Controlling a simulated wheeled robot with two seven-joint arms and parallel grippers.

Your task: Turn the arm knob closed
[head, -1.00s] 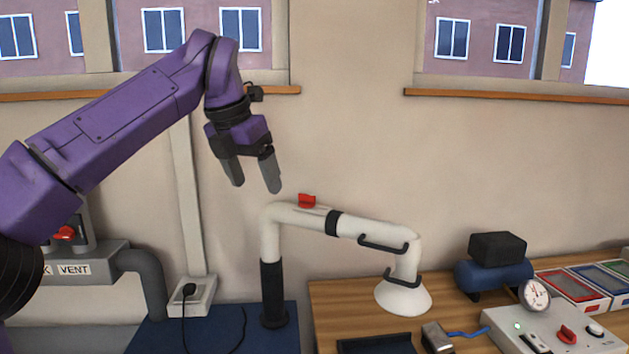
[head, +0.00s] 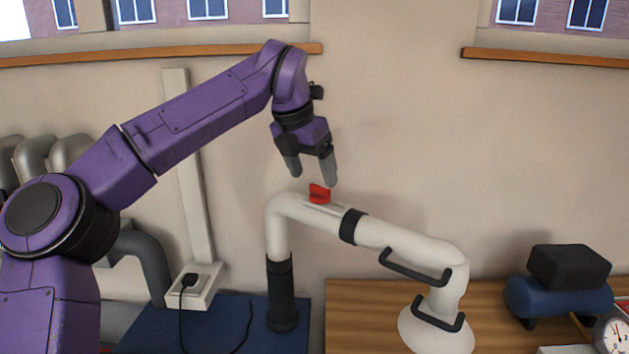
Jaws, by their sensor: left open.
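The red arm knob (head: 319,193) sits on top of the white extraction arm (head: 390,237), near its upper bend. My left gripper (head: 313,177) is open and empty, its fingers pointing down. In the picture its fingertips are just above the knob, and one finger's tip is close to the knob's top edge. I cannot tell the exact gap in depth. My right gripper is not in view.
The extraction arm has black handles (head: 417,270) and a white hood at its lower right. A blue tank with a black box (head: 568,267) stands on the wooden bench (head: 370,292). A wall socket (head: 196,286) with a cord is at left.

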